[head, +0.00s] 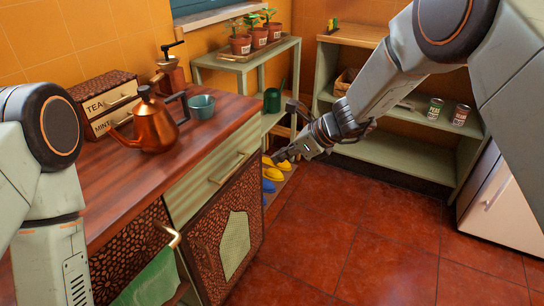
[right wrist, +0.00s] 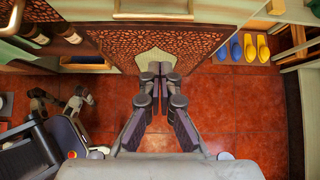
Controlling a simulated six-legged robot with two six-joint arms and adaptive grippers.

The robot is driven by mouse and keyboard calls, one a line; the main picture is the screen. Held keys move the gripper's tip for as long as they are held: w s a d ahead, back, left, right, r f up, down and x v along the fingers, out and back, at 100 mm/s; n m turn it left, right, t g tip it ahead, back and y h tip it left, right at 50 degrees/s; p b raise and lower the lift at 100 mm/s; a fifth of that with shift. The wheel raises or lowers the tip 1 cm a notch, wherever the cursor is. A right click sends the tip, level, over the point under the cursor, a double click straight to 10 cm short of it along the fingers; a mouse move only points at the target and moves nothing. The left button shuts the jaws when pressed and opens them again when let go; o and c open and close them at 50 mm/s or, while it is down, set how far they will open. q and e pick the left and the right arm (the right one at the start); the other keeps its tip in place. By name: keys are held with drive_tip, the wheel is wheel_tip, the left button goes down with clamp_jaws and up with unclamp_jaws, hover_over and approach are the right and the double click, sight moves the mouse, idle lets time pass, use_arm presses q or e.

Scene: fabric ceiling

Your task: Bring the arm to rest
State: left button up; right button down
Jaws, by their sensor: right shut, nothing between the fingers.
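My right arm reaches in from the upper right in the head view. Its gripper (head: 283,156) is shut and empty, in front of the right end of the wooden-topped cabinet (head: 222,185). In the right wrist view the two fingers of this gripper (right wrist: 159,72) meet in front of the cabinet's carved door (right wrist: 110,46). I cannot tell whether they touch the door. My left arm (head: 50,190) shows at the left edge of the head view, but its gripper is out of view.
A copper kettle (head: 154,122), teal bowl (head: 202,106) and tea drawers (head: 105,104) stand on the cabinet top. Yellow and blue clogs (head: 273,173) sit beyond the cabinet. A shelf with cans (head: 434,109) stands at the back. The red tiled floor (head: 350,240) is clear.

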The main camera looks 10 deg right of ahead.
drive_tip(key=s+d+f+n+g+h, duration=0.2)
drive_tip(key=s+d+f+n+h, duration=0.7)
drive_tip(key=s+d+f+n, duration=0.75)
drive_tip(key=s+a+f+n+g, duration=0.1)
drive_tip(key=s+n, duration=0.3)
drive_tip(key=s, duration=1)
drive_tip(key=s+a+f+n+g+y, duration=0.1)
drive_tip(key=s+f+n+g, duration=0.1)
drive_tip(key=s, duration=1.2)
drive_tip(key=shift+a+f+n+y, duration=0.2)
drive_tip(key=shift+f+n+y, duration=0.1)
drive_tip(key=shift+f+n, duration=0.5)
drive_tip(key=shift+r, duration=0.15)
